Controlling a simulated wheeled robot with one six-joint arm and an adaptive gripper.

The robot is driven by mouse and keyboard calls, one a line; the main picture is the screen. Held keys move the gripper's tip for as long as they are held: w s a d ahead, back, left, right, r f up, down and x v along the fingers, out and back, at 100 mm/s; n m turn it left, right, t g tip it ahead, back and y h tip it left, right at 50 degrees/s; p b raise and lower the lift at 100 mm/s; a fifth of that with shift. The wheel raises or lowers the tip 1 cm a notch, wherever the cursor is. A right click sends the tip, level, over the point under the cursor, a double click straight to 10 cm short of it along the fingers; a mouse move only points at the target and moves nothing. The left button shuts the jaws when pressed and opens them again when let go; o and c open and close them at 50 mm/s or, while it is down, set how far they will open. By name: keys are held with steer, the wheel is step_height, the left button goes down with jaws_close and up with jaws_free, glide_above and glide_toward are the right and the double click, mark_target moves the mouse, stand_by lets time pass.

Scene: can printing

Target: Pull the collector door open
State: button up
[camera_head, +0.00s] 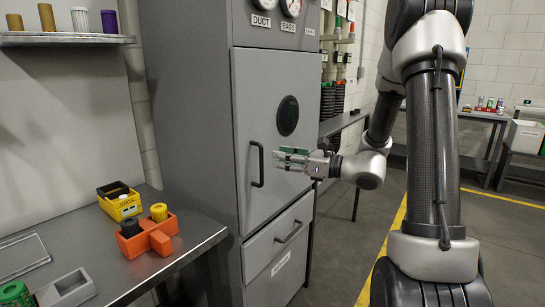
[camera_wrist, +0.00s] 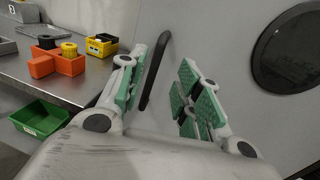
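The collector door (camera_head: 290,140) is a grey panel on the tall grey cabinet, with a dark oval window (camera_head: 287,115); it looks shut. Its black vertical bar handle (camera_head: 256,163) is on the door's left side. My gripper (camera_head: 282,158) is in front of the door, to the right of the handle in the head view. In the wrist view the handle (camera_wrist: 155,70) shows between the green-padded fingers of my open gripper (camera_wrist: 160,95), nearer the left finger. Contact with the handle cannot be told. The window also shows in the wrist view (camera_wrist: 287,48).
A drawer (camera_head: 278,238) with its own handle is below the door. A metal table (camera_head: 180,250) on the left holds an orange holder (camera_head: 150,237) and a yellow box (camera_head: 120,203). A green bin (camera_wrist: 38,118) is below the table. Floor on the right is open.

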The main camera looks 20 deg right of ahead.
steer(key=x, duration=0.7)
steer(key=shift+w+a, duration=0.1)
steer(key=shift+a, duration=0.25)
jaws_close()
